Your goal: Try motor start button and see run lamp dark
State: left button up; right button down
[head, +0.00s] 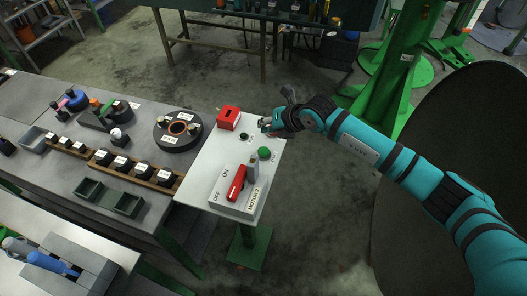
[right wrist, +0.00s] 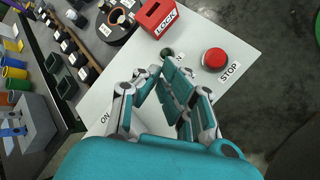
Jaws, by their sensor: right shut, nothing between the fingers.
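The white motor panel (head: 212,165) stands at the right end of the bench. The green start button (head: 264,154) is on its right side in the head view; my fingers hide its place in the right wrist view. The small run lamp (right wrist: 167,53) looks dark, its label partly covered. The red STOP button (right wrist: 214,58) is to its right. My right gripper (head: 266,124) is over the panel's far right corner, beyond the green button. In the right wrist view its fingers (right wrist: 168,66) are shut, empty, their tips close by the lamp. Contact cannot be told. My left gripper is out of view.
A red LOCK box (head: 229,117) sits at the panel's far edge. A red switch handle (head: 236,184) with ON and OFF labels is near the front, by the MOTOR 2 label. The grey bench (head: 150,185) at left holds labelled parts and trays. Open floor lies right of the panel.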

aim_at(265, 150)
notch_tip(265, 150, down, 7)
jog(key=b, duration=0.4)
jog(key=shift+f+b, duration=0.15)
jog(key=shift+b, duration=0.15)
dwell(1.0)
jog(key=shift+f+b, duration=0.3)
jog(key=shift+f+b, duration=0.75)
jog(key=shift+f, duration=0.3)
dwell(0.8)
jog(key=shift+r, duration=0.15)
jog(key=shift+r+p, duration=1)
jog(key=shift+r, duration=0.3)
jog(key=shift+r+p, duration=1.75)
jog(key=shift+r, duration=0.75)
